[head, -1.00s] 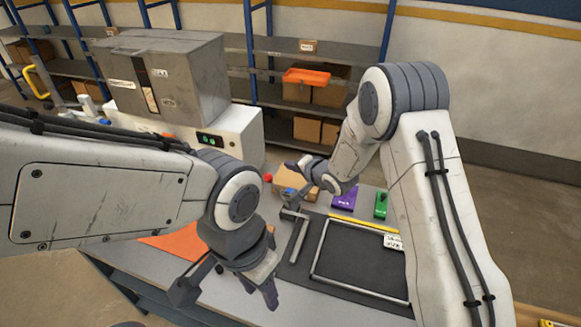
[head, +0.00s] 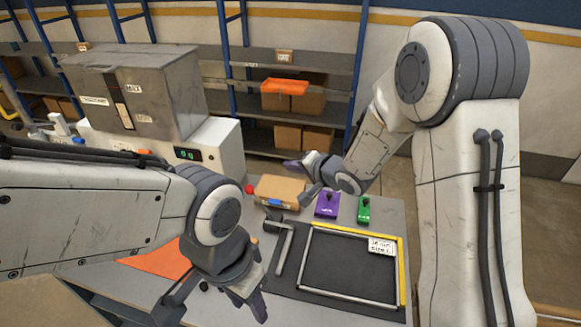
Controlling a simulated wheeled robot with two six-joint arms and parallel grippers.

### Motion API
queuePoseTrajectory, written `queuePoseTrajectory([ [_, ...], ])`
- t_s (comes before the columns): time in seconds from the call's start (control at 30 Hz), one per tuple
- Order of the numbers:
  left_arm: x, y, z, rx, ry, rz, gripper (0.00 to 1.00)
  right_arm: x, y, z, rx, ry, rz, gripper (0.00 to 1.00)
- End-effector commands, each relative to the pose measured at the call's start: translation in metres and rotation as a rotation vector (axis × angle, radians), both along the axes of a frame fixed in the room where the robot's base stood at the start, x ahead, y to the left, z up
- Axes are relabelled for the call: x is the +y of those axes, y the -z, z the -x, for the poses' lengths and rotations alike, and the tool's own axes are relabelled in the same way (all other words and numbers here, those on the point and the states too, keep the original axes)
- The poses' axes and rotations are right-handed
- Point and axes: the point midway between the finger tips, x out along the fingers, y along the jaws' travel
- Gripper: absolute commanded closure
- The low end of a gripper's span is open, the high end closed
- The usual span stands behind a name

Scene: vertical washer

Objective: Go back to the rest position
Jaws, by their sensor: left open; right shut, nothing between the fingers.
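My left gripper (head: 214,306) is open above the near left part of the grey table (head: 385,222). It points down, with its fingers spread and nothing between them. My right gripper (head: 299,180) is shut and empty.
A white machine with a grey metal cabinet (head: 170,95) stands at the back left. A black mat with a metal frame (head: 350,238) and yellow edge (head: 402,270) lies on the table. A green object (head: 364,209) and orange sheet (head: 155,262) also lie there. Shelves (head: 300,110) stand behind.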

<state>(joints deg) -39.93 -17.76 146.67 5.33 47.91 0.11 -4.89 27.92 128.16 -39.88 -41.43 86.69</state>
Motion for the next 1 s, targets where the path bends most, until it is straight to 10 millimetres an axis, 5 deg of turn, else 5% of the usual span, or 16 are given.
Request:
queuePoseTrajectory([
  [0.3,0.000,0.000,0.000,0.000,0.000,0.000,0.56,0.001,0.000,0.001,-0.002,-0.004,0.017,1.00],
  [0.47,0.000,0.003,0.000,0.000,0.000,0.000,0.56,0.008,-0.005,0.022,-0.003,-0.042,0.210,1.00],
  [0.67,0.000,0.010,0.000,0.000,0.000,0.000,0.56,0.014,-0.009,0.110,0.085,-0.250,0.641,1.00],
  [0.9,0.000,0.016,0.000,0.000,0.001,0.000,0.56,0.010,-0.008,0.264,0.262,-0.751,0.943,1.00],
  [1.0,0.000,0.018,0.000,0.000,0.001,0.000,0.56,0.006,-0.009,0.313,0.304,-0.942,0.977,1.00],
])
